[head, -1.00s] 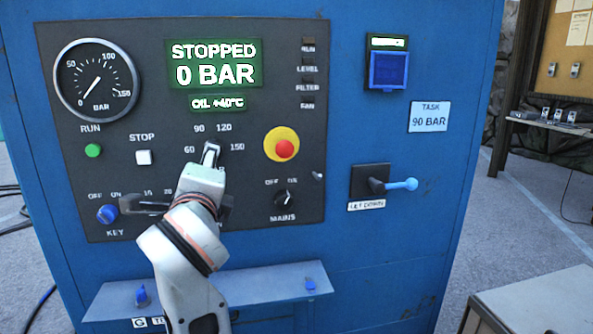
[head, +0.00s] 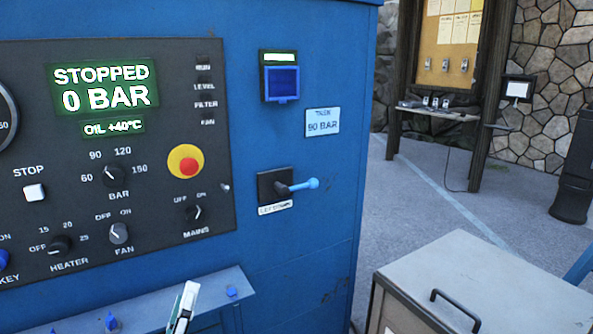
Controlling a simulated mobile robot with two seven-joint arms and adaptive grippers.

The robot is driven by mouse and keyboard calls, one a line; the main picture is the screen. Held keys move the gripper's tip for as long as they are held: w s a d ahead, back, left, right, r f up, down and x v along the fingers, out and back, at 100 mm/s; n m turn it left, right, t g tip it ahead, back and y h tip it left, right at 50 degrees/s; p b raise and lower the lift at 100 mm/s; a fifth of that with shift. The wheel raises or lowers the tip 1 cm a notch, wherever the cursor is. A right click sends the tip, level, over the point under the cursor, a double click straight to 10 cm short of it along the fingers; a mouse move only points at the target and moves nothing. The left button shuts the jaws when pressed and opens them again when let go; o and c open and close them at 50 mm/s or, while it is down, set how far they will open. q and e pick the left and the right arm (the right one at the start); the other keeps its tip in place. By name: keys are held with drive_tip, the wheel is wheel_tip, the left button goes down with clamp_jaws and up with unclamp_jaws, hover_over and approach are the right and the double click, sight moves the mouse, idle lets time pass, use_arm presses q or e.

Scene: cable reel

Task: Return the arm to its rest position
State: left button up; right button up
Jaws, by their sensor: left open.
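My left gripper (head: 182,308) shows at the bottom edge of the head view, in front of the ledge under the control panel. Only its upper end shows, open, with nothing seen in it. The rest of the left arm is out of the picture. It is below and clear of the dark panel (head: 185,234) with its knobs. The BAR knob (head: 117,174) stands uncovered on the panel. My right gripper is out of view.
The blue cabinet (head: 300,250) fills the left side. A blue-handled lever (head: 298,185) sticks out of it. A grey cart with a black handle (head: 480,270) stands at lower right. Open floor (head: 400,205) lies behind it, before a notice board (head: 447,45).

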use_arm(q)
drive_tip(key=s+d+f+m+g+h, duration=0.25)
drive_tip(key=f+m, duration=0.25)
drive_tip(key=f, duration=0.4)
drive_tip(key=s+d+f+m+g+h, duration=0.1)
drive_tip(key=s+d+f+m+g, duration=0.2)
drive_tip(key=f, duration=0.5)
drive_tip(key=s+a+f+m+g+y+p, duration=0.1)
drive_tip(key=s+f+m+g, duration=0.5)
drive_tip(key=s+f, duration=0.7)
wheel_tip(320, 180, down, 4)
drive_tip(key=shift+s+a+f+m+p, duration=0.1)
drive_tip(key=shift+s+a+m+p, duration=0.3)
drive_tip(key=shift+a+m, duration=0.55)
drive_tip(key=shift+w, duration=0.1)
